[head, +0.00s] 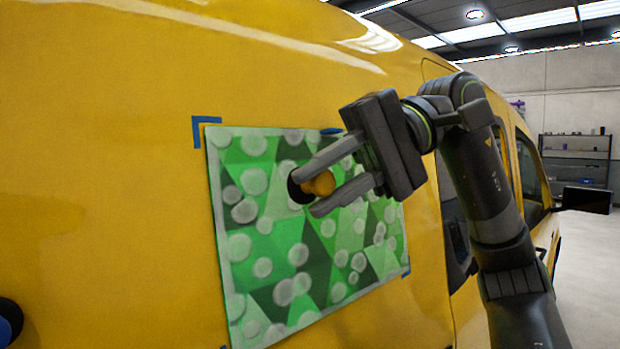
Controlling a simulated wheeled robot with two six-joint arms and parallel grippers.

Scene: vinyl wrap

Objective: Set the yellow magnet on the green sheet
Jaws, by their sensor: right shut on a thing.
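The green sheet (272,246), patterned with green triangles and pale round blotches, lies against the side of the yellow van. My right gripper (306,193) reaches in from the right in front of the sheet's upper middle. It is shut on the yellow magnet (319,184), a yellow knob with a dark round base. The dark base is at the sheet's surface or very close to it; I cannot tell if it touches. The fingers hide part of the magnet. My left gripper is not in view.
The yellow van's side (100,150) fills the left and middle. Blue corner marks (205,128) frame the sheet. A dark round thing with blue (8,322) is at the lower left edge. Shelves (575,160) stand far off at the right.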

